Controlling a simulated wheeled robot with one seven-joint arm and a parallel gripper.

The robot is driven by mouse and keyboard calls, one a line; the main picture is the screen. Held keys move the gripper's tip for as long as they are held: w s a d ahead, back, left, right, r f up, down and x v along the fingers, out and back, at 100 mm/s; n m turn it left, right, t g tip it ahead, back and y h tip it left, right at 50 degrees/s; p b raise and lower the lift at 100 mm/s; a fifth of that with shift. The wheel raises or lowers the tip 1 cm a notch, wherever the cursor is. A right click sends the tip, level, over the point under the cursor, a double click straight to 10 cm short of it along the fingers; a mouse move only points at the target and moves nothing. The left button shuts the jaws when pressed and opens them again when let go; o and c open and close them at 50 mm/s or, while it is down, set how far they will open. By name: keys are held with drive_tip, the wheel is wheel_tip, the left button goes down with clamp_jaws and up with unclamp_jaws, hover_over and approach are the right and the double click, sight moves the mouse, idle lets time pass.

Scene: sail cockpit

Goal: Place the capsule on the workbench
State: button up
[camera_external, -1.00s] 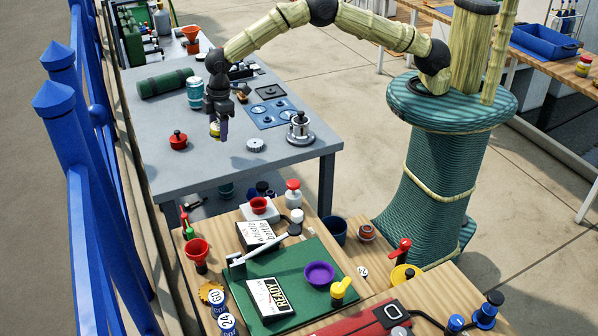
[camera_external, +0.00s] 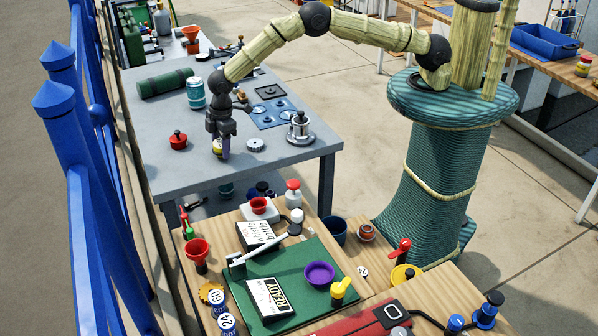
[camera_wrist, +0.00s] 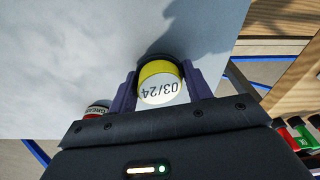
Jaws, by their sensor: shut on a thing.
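The capsule (camera_wrist: 160,84), yellow and white with "03/24" printed on its end, is between the two purple fingers of my gripper (camera_wrist: 163,90) in the wrist view. My gripper (camera_external: 220,154) is shut on it, low over the front part of the grey workbench (camera_external: 185,175). In the external view the capsule (camera_external: 217,147) is partly hidden by the fingers. I cannot tell whether it touches the workbench top.
A red-knobbed item (camera_external: 178,141) stands left of my gripper, and a small grey gear-like disc (camera_external: 255,145) lies to its right. A silver lidded pot (camera_external: 300,130) is farther right. A teal can (camera_external: 196,93) and a green cylinder (camera_external: 165,83) are behind. Bare grey surface lies around the gripper.

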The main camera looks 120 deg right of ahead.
drive_tip(key=shift+f, duration=0.2)
drive_tip(key=o, duration=1)
drive_tip(key=shift+r, duration=0.15)
drive_tip(key=r, duration=0.4)
drive_tip(key=s+r+b, duration=0.1)
drive_tip(key=r, duration=0.3)
drive_tip(key=r+b, duration=0.1)
drive_tip(key=r, duration=0.3)
drive_tip(key=shift+s+d, duration=0.2)
